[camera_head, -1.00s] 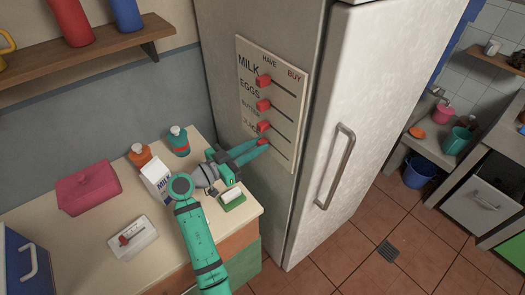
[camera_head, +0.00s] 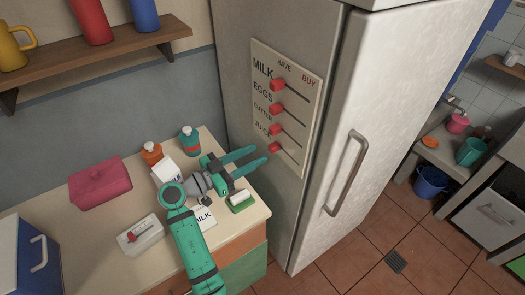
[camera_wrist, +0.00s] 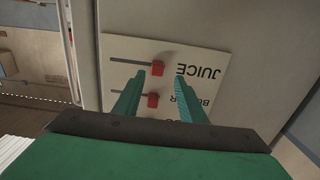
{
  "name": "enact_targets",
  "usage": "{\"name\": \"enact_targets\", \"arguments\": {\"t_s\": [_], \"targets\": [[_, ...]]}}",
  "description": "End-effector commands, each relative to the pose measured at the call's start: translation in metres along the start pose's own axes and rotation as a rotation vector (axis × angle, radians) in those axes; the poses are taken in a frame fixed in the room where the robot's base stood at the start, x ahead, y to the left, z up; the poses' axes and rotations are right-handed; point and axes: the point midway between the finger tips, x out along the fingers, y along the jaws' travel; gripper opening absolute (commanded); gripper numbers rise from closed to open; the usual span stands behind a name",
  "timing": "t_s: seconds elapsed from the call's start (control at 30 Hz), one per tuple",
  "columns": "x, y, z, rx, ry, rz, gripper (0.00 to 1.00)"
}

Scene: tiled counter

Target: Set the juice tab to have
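The white list board (camera_head: 308,84) is fixed to the fridge side, with MILK, EGGS, BUTTER and JUICE rows and HAVE left of BUY. The red juice tab (camera_head: 274,147) is at the HAVE end of the bottom slot, near the JUICE label. In the wrist view the board is upside down; the juice tab (camera_wrist: 157,68) sits by JUICE, its slot running left. My gripper (camera_head: 261,154) is open and empty, in front of and below the juice tab, apparently apart from it. In the wrist view the fingers (camera_wrist: 161,75) lie either side of the tab.
The other three tabs, including the butter tab (camera_head: 276,127), are also at the HAVE side. The fridge handle (camera_head: 345,172) sticks out right.

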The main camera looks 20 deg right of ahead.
Motion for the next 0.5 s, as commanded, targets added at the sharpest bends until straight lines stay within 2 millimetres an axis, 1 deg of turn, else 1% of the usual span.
{"name": "enact_targets", "arguments": {"t_s": [0.03,0.2,0.33,0.5], "targets": [[-0.010,0.000,0.000,0.000,0.000,-0.002,0.38],[-0.038,-0.001,0.000,0.000,0.000,-0.002,0.38],[-0.051,0.000,0.000,0.000,-0.001,-0.001,0.38],[-0.058,0.000,0.000,0.001,-0.001,-0.001,0.38]]}}
